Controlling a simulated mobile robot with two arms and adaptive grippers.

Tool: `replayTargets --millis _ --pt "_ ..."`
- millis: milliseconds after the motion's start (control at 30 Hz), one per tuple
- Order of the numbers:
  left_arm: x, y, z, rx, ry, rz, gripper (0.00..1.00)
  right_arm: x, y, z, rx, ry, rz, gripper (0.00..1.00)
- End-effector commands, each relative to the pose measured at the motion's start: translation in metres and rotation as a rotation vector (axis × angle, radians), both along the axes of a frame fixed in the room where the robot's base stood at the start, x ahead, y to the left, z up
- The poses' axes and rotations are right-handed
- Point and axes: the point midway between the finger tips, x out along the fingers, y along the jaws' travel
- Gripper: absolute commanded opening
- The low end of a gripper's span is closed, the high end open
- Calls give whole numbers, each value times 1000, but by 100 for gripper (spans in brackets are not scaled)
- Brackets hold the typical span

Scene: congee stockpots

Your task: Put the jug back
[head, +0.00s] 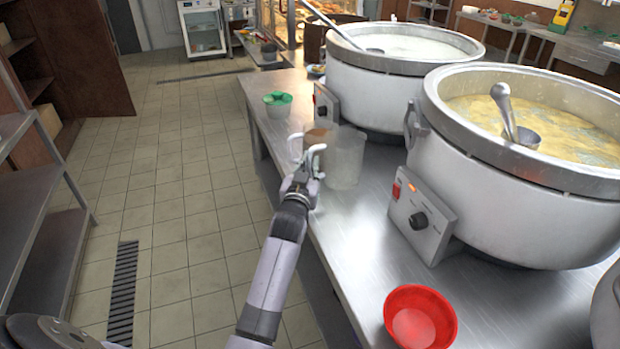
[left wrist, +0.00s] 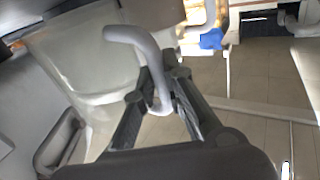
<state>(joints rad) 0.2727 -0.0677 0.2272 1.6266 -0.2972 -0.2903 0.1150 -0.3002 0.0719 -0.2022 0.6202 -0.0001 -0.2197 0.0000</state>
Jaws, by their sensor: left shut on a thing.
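The jug (head: 345,158) is translucent and whitish, and looks upright at the left edge of the steel counter, beside the pots. Its pale curved handle shows in the left wrist view (left wrist: 138,42), with the jug's cloudy wall (left wrist: 75,60) behind it. My left gripper (head: 308,168) is at the jug's left side, shut on the handle; its dark fingers (left wrist: 160,100) close around the handle's lower end. I cannot tell whether the jug's base touches the counter. My right gripper is not in view.
Two large pots stand on the steel counter (head: 365,255): a near one (head: 490,190) with yellowish congee and a ladle (head: 505,105), and a far one (head: 385,100). A red bowl (head: 390,318) is in front. The tiled floor left is open.

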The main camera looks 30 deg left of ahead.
Motion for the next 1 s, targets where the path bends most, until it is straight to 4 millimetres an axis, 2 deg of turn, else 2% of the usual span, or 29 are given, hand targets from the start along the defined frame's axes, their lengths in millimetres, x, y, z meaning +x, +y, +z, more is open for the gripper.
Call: replayTargets --millis 100,267,667,700,1000 --pt "0 -1 -19 -2 4 0 0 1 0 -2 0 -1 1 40" --pt "0 0 -39 -2 2 0 0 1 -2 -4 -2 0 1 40" --pt "0 0 -44 -1 0 0 0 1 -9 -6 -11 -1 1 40" --pt "0 0 -44 -1 2 0 12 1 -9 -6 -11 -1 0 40" --pt "0 0 -44 -1 2 0 31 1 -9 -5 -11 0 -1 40"
